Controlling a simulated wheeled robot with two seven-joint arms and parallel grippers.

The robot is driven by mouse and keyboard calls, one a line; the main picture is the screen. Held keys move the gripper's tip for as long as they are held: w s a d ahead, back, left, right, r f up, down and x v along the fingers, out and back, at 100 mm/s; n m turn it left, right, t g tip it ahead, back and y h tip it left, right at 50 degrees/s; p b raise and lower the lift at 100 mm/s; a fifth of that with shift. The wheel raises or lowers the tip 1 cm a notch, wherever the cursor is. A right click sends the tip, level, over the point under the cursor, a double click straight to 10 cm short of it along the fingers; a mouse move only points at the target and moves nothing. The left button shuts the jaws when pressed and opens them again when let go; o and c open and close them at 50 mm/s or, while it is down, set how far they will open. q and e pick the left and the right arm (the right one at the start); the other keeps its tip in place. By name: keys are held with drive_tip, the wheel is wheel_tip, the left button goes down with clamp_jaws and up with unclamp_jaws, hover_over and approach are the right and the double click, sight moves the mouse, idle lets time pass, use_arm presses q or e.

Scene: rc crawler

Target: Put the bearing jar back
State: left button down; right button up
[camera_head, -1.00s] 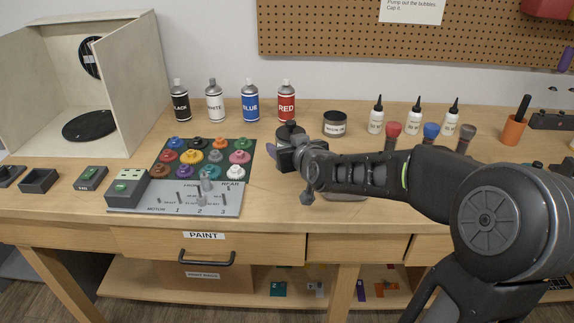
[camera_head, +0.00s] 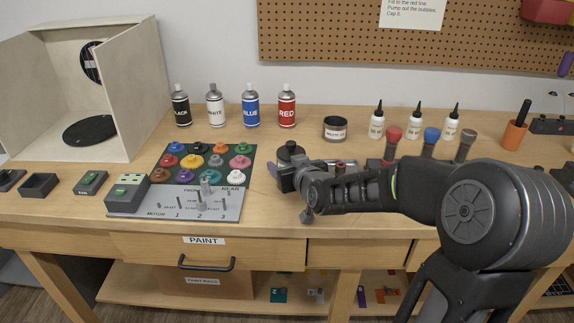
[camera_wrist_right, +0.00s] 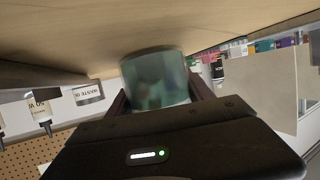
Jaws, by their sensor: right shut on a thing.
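A jar with a dark lid (camera_head: 290,149), which I take to be the bearing jar, is at my right gripper (camera_head: 287,172) near the middle of the bench. In the right wrist view the jar (camera_wrist_right: 157,82) is a blurred greenish, see-through cylinder between the two fingers, close to the wooden bench surface. My right gripper is shut on it. The arm hides most of the jar's body in the head view, and I cannot tell whether its base touches the bench. My left gripper is not in view.
A waste oil jar (camera_head: 335,128) stands behind the gripper. Spray cans (camera_head: 250,108) and white dropper bottles (camera_head: 415,122) line the back. A tray of coloured paint pots (camera_head: 207,160) and a grey lever panel (camera_head: 180,203) lie to the left. A pale spray booth (camera_head: 130,95) stands far left.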

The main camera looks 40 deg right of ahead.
drive_tip(key=shift+f, duration=0.15)
drive_tip(key=o, duration=1.6)
drive_tip(key=shift+r, duration=0.3)
drive_tip(key=shift+s, duration=0.35)
drive_tip(key=v, duration=1.1)
drive_tip(key=shift+s+a+r, duration=0.1)
